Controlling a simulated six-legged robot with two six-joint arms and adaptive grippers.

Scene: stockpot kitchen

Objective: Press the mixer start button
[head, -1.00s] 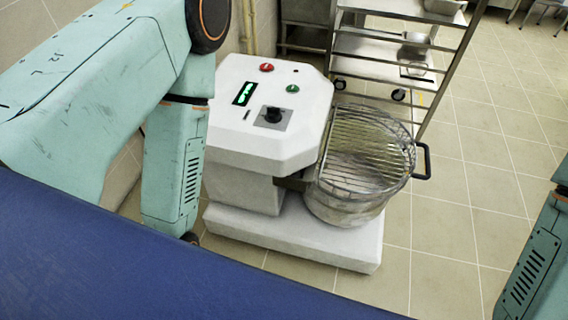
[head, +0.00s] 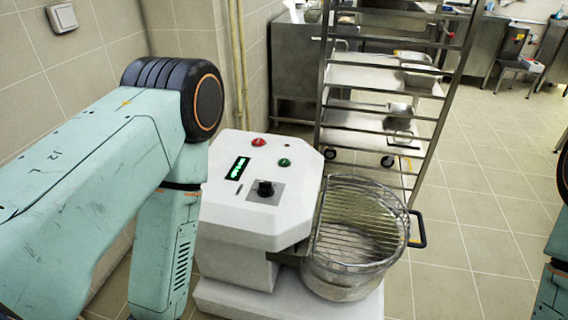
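The white floor mixer (head: 232,213) stands ahead of me, left of the middle in the head view. Its top panel has a green button (head: 284,162), a red button (head: 258,142), a lit green display (head: 238,168) and a black knob (head: 265,188). I cannot read which button is marked start. A metal bowl (head: 345,277) with a wire guard (head: 358,218) sits on its right side. My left arm's links stand beside the mixer's left side, but the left gripper is out of view. Only part of my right arm shows at the right edge; its gripper is out of view.
A metal rack trolley (head: 385,100) on wheels, holding trays and pans, stands behind the bowl. Steel counters (head: 290,65) line the back. A wall switch (head: 62,18) is at the upper left. The tiled floor (head: 465,215) to the right is clear.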

